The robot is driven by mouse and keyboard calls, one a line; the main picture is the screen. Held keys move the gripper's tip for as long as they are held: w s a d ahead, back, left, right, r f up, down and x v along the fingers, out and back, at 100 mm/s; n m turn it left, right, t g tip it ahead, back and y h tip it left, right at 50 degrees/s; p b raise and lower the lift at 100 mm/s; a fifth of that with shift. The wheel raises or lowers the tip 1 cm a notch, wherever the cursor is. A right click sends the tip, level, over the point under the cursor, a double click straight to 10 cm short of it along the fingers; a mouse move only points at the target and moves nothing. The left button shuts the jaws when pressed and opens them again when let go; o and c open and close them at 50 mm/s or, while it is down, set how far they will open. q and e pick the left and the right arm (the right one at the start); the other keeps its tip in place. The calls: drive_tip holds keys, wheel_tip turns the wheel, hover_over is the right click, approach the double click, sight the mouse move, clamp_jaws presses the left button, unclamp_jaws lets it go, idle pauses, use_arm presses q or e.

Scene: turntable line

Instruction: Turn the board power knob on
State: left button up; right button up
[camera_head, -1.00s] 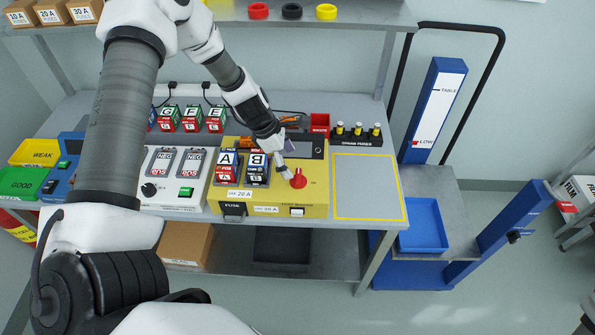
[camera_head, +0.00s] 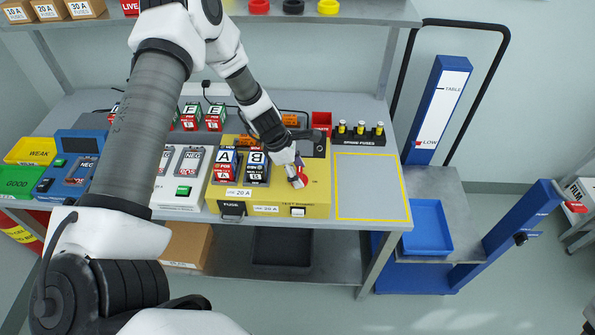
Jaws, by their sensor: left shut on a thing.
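The yellow test board (camera_head: 270,198) sits on the bench. The knob's pointer direction is hidden. A white switch (camera_head: 297,211) shows on the board's front face. My right gripper is not in view.
A bare area outlined in yellow (camera_head: 372,217) lies right of the board. Spare fuses (camera_head: 360,133) stand behind it. A white charger unit (camera_head: 178,196) stands to the left. A blue tray (camera_head: 428,240) is on the lift cart at right.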

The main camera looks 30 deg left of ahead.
use_arm(q)
drive_tip(key=shift+m, duration=0.3)
drive_tip(key=shift+m+g+p, duration=0.3)
drive_tip(key=shift+m+p, duration=0.1)
drive_tip(key=shift+m, duration=0.1)
drive_tip(key=shift+f+m+g, duration=0.1)
drive_tip(key=shift+m+g, duration=0.2)
drive_tip(key=shift+m, duration=0.4)
drive_tip(key=m+g, duration=0.1)
drive_tip(key=m, duration=0.1)
drive_tip(key=shift+f+m, duration=0.1)
drive_tip(key=shift+m, duration=0.3)
drive_tip(key=m+g+b, duration=0.1)
drive_tip(key=m, duration=0.1)
drive_tip(key=shift+w+f+m, duration=0.1)
drive_tip(key=shift+m, duration=0.2)
drive_tip(key=m+g+b, duration=0.1)
drive_tip(key=m+b, duration=0.1)
drive_tip(key=m, duration=0.2)
drive_tip(key=shift+w+m+g, duration=0.1)
drive_tip(key=shift+m+g, duration=0.2)
drive_tip(key=shift+g, duration=0.1)
drive_tip(key=m+b, duration=0.1)
drive_tip(key=m, duration=0.1)
drive_tip(key=m+g+y, duration=0.1)
drive_tip(key=m, duration=0.1)
drive_tip(key=shift+d+m+y+b, duration=0.1)
drive_tip(key=shift+m+y+b, duration=0.2)
drive_tip(key=shift+m+b, duration=0.1)
